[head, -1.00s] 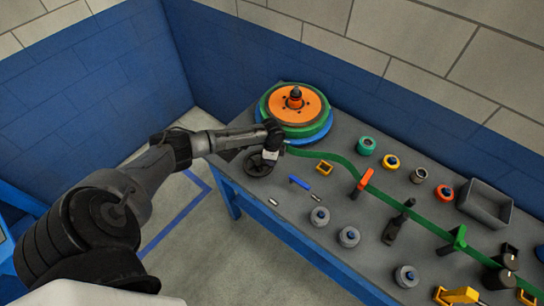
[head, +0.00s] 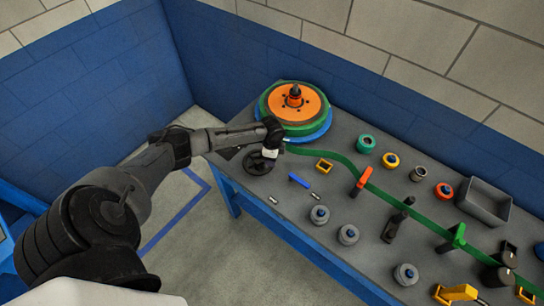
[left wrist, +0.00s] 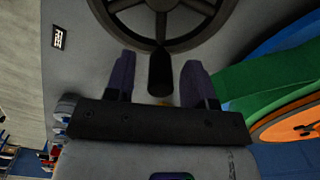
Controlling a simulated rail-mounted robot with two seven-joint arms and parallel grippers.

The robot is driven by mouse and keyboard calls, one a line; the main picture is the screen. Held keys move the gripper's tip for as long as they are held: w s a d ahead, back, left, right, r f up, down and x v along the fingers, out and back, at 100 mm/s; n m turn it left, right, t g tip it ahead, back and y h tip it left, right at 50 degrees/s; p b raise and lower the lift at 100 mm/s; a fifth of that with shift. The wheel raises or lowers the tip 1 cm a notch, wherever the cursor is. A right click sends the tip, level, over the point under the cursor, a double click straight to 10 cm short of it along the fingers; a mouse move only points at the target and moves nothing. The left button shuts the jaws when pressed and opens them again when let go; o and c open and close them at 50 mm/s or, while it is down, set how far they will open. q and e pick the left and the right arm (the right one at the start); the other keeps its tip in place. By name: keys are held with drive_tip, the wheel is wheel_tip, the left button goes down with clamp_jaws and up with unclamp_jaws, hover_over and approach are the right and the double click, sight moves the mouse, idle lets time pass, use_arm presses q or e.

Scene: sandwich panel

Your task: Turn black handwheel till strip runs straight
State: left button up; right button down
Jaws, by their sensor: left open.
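The black handwheel (head: 257,163) lies at the left end of the grey bench. In the left wrist view the spoked handwheel (left wrist: 108,30) fills the top, with its dark crank knob (left wrist: 160,75) pointing toward my gripper. My left gripper (head: 268,153) is over the wheel's right side. Its two fingers (left wrist: 159,66) are open, one on each side of the knob, with gaps visible. The green strip (head: 345,162) leaves the reel, bends in a curve to the orange guide (head: 361,181), then runs down right through the green guide (head: 456,238). My right gripper is out of view.
The orange and green reel (head: 295,104) stands behind the wheel. A yellow square frame (head: 323,166) and a blue bar (head: 299,181) lie to the right. Several knobs and a grey bin (head: 485,200) occupy the bench. A small label (left wrist: 58,37) is beside the wheel.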

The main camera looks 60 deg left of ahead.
use_arm(q)
wheel_tip(320, 180, up, 14)
drive_tip(key=shift+f, duration=0.2)
idle(0.4)
idle(0.4)
drive_tip(key=shift+n, duration=0.3)
